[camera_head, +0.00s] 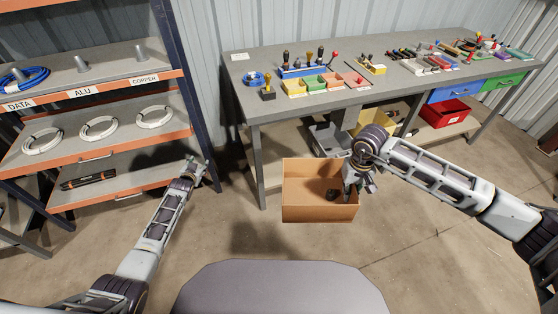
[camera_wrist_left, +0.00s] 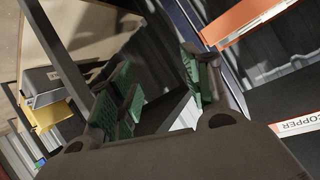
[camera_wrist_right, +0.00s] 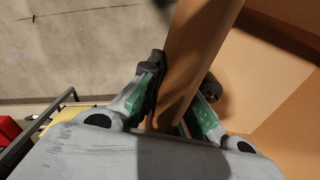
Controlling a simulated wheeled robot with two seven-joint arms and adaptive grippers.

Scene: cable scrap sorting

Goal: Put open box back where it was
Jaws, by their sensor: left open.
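The open box (camera_head: 307,213) is a brown, open-topped box in the middle of the head view, in front of the workbench. It appears to be held above the floor. My right gripper (camera_head: 350,188) is at its right wall. In the right wrist view, the fingers of my right gripper (camera_wrist_right: 180,95) lie on both sides of the box wall (camera_wrist_right: 196,45), closed on it. One dark fingertip shows inside the box; I see nothing else clearly in it. My left gripper (camera_head: 200,168) is open and empty beside the shelf rack; its spread fingers (camera_wrist_left: 160,85) show in the left wrist view.
The shelf rack (camera_head: 95,92) at left holds blue cable, white coils and a black item, with labels DATA, ALU, COPPER. The workbench (camera_head: 250,88) carries tools and small trays. Below it are a grey bin (camera_head: 328,140), a yellow bin and a red bin (camera_head: 445,113). Floor in front is clear.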

